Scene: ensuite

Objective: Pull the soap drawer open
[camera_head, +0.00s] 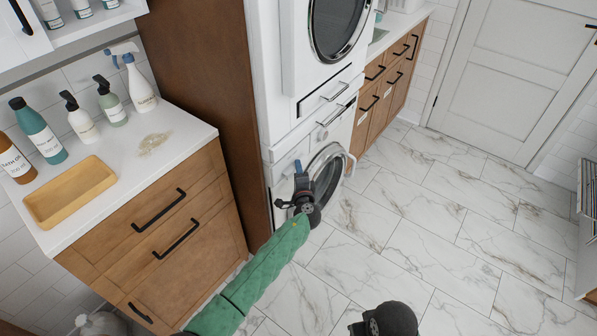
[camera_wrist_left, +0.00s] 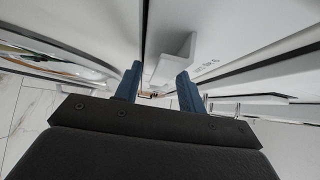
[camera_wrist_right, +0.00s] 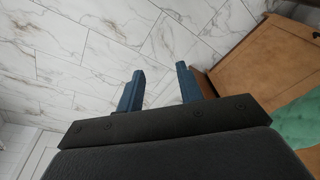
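The washing machine (camera_head: 280,176) stands under the dryer, its round door (camera_head: 328,172) at the front. My left gripper (camera_head: 298,168) is at the left part of its front panel, beside the door. In the left wrist view my left gripper (camera_wrist_left: 158,85) is open, its two blue fingers apart. A pale, protruding handle (camera_wrist_left: 176,62), seemingly the soap drawer's, lies just beyond and between the fingertips. I cannot tell whether they touch it. The drawer's front is mostly hidden by my gripper in the head view. My right gripper (camera_wrist_right: 160,88) is open and empty above the floor.
A wooden cabinet with a white counter (camera_head: 190,122) stands at left, holding several bottles and a yellow tray (camera_head: 70,192). A handled panel (camera_head: 335,92) sits under the dryer (camera_head: 285,50). The marble floor (camera_head: 430,220) is clear at right, up to a white door (camera_head: 510,75).

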